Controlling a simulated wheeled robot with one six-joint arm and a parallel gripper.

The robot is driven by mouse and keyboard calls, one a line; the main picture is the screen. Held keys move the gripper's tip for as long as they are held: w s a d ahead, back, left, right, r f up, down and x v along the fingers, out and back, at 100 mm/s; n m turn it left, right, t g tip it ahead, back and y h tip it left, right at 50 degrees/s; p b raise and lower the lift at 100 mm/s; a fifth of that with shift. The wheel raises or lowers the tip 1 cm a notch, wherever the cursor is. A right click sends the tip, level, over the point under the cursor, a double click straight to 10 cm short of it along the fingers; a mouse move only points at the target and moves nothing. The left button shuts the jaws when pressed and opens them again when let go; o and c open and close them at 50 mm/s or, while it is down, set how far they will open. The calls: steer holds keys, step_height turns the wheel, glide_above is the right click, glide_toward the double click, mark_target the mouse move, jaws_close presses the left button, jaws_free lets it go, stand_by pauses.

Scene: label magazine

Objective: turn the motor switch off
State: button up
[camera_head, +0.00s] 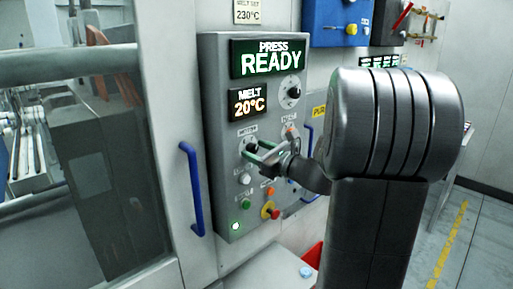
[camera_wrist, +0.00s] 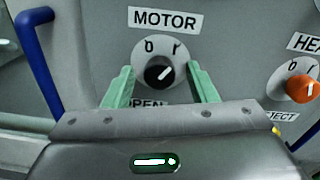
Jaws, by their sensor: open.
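The motor switch (camera_wrist: 159,75) is a black round knob on a pale dial under the MOTOR label in the wrist view. Its white pointer line slants up and right, toward the I mark and away from the 0. My gripper (camera_wrist: 159,70) is open, with one green finger on each side of the knob. I cannot tell whether the fingers touch it. In the head view my gripper (camera_head: 258,153) is at the grey control panel (camera_head: 216,130), and its fingers partly hide the motor switch (camera_head: 251,148).
An orange heater knob (camera_wrist: 300,89) sits to the right of the motor switch. A red and yellow button (camera_head: 270,210) and several small buttons are below. Blue handles (camera_head: 191,188) flank the panel.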

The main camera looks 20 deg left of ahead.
steer(key=shift+w+a, duration=0.1)
steer(key=shift+a, duration=0.15)
steer(key=c, duration=1)
steer(key=shift+o, duration=0.2)
